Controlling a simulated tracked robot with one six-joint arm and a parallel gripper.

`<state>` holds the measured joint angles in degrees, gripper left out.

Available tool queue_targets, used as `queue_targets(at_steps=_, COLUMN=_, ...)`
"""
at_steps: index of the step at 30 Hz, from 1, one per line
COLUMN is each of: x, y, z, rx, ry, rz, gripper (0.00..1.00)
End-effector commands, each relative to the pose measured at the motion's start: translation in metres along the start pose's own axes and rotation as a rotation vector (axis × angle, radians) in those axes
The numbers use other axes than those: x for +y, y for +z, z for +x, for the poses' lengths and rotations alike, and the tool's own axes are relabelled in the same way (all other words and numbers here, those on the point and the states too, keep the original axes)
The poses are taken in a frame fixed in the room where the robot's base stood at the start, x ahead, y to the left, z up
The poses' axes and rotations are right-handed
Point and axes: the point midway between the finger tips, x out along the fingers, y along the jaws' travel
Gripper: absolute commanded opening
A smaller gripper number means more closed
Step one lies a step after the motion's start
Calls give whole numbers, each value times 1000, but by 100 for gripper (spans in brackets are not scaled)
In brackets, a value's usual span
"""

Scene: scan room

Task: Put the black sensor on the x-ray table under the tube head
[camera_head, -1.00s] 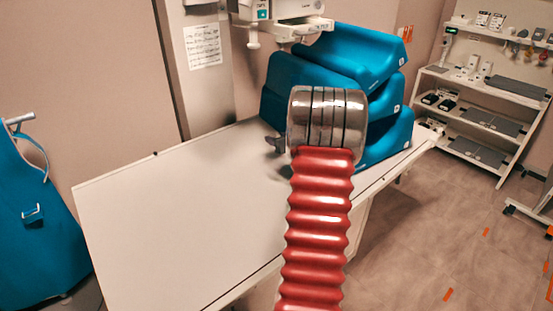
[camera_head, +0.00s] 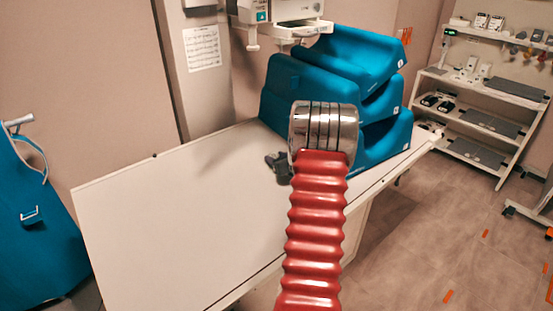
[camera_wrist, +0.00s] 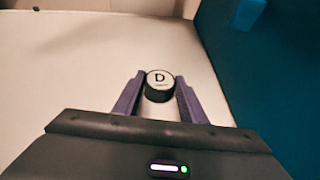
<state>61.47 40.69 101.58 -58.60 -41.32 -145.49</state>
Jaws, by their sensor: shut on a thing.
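The black sensor is a small round puck with a white top marked "D" (camera_wrist: 159,85). In the wrist view my gripper (camera_wrist: 158,92) has its two purple fingers on either side of it, shut on it. The x-ray table (camera_head: 190,215) is a long white top; it also fills the left of the wrist view (camera_wrist: 75,75). In the head view my gripper (camera_head: 279,168) is a dark shape over the table beside the blue cushions, and the sensor cannot be made out there. The tube head (camera_head: 292,12) shows at the top, cut off by the picture edge.
Blue cushions (camera_head: 310,90) are stacked on the table's far end, close to my gripper. They also show at the right of the wrist view (camera_wrist: 245,75). A shelf rack (camera_head: 480,120) stands at the right and a blue apron (camera_head: 35,225) hangs at the left. The table's near part is clear.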

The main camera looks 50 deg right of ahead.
Motion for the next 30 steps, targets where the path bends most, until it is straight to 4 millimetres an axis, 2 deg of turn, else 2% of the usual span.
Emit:
queue_targets(at_steps=11, x=0, y=-3, z=1, rx=-1, ry=0, rz=-1, gripper=10)
queue_targets(at_steps=12, x=0, y=-3, z=1, rx=-1, ry=0, rz=-1, gripper=39)
queue_targets(at_steps=20, x=-1, y=-3, z=1, rx=-1, ry=-1, rz=-1, gripper=56)
queue_targets(at_steps=30, x=-1, y=-1, z=-1, rx=-1, ry=-2, rz=0, gripper=56)
